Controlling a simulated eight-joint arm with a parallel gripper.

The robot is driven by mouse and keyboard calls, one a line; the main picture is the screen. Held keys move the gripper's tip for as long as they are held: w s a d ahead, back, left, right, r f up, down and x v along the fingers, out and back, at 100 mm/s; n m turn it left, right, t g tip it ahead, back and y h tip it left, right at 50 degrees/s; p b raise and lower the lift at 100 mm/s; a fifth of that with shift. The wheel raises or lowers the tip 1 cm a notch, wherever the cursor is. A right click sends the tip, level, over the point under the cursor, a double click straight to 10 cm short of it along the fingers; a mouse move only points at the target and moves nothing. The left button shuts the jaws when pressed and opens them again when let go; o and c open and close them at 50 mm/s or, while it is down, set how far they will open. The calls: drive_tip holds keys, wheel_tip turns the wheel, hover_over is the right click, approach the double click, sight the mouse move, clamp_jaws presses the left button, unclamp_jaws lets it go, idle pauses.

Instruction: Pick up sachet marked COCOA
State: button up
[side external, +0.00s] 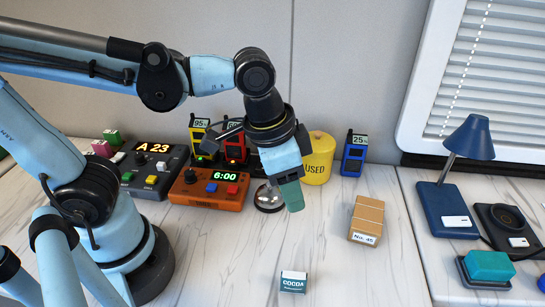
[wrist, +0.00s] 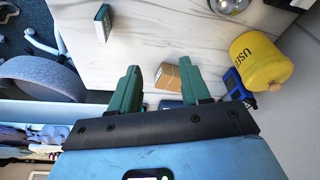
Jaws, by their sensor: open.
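The sachet marked COCOA (side external: 293,282) is a small teal and white packet on the marble-patterned table, near the front edge of the side view. In the wrist view it shows as a small dark teal packet (wrist: 103,24) at the upper left. My gripper (side external: 291,202) has green fingers and hangs above the table, behind the sachet and apart from it. In the wrist view the two fingers of my gripper (wrist: 159,68) are spread, with nothing held between them.
A cardboard box (side external: 367,218) stands right of my gripper. A silver dome (side external: 268,197), a yellow canister (side external: 318,160) and an orange device (side external: 207,189) stand behind. A blue lamp (side external: 459,165) and teal-topped pad (side external: 488,267) are at right. The table around the sachet is clear.

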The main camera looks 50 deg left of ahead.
sight(294, 274)
drive_tip(key=s+d+m+g+y, duration=0.1)
drive_tip(key=s+d+m+g, duration=0.3)
drive_tip(key=d, duration=0.4)
drive_tip(key=shift+t, duration=0.7)
drive_tip(key=shift+s+a+f, duration=0.1)
drive_tip(key=shift+s+f, duration=0.1)
drive_tip(key=shift+f, duration=2.85)
drive_tip(key=shift+s+a+f, duration=0.1)
drive_tip(key=shift+s+f, duration=0.05)
drive_tip(key=shift+f, duration=2.85)
clamp_jaws()
